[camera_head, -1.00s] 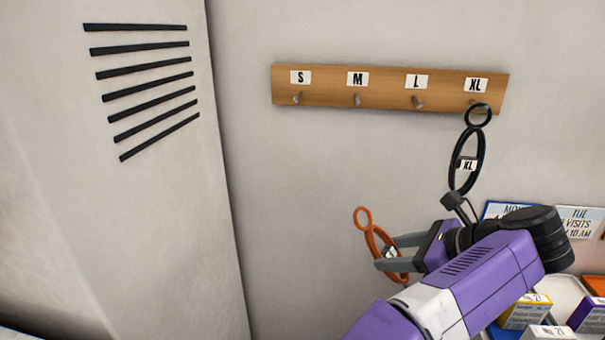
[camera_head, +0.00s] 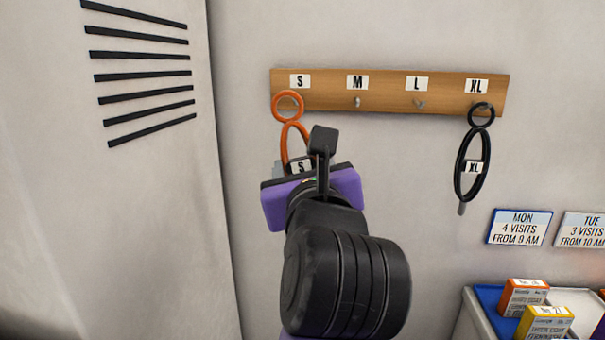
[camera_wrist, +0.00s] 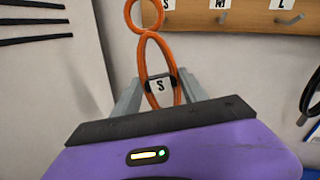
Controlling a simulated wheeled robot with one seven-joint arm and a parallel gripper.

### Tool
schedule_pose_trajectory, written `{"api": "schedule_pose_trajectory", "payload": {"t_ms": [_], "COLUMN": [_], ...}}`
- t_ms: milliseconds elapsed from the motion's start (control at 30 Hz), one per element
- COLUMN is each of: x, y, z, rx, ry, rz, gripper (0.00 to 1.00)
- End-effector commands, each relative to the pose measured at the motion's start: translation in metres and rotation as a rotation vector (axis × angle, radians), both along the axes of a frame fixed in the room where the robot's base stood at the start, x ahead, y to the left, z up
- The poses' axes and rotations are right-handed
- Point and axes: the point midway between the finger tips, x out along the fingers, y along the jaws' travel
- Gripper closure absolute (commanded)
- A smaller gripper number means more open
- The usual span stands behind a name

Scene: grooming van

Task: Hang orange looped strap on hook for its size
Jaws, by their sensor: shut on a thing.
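The orange looped strap (camera_head: 288,106) has a small ring on top and a longer loop below with a tag marked S. My gripper (camera_wrist: 159,98) is shut on the long loop near its tag and holds the strap upright. In the head view the small ring overlaps the left end of the wooden hook board (camera_head: 388,104), just below its S label (camera_head: 300,82). The S hook is hidden or hard to make out there, so I cannot tell whether the ring is around it. The M hook (camera_head: 357,102) and L hook (camera_head: 420,104) are bare.
A black looped strap (camera_head: 472,165) tagged XL hangs from the XL hook at the right end of the board. Wall signs (camera_head: 519,227) and small boxes (camera_head: 545,322) are at lower right. A vented panel (camera_head: 140,75) stands at left.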

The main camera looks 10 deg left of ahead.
Motion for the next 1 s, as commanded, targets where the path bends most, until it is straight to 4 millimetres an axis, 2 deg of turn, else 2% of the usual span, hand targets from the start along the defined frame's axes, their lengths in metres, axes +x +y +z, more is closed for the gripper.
{"api": "schedule_pose_trajectory", "payload": {"t_ms": [1000], "x": [0.052], "y": [-0.002], "z": [-0.004], "rx": [0.000], "ry": [0.001], "rz": [0.000], "gripper": [0.95]}}
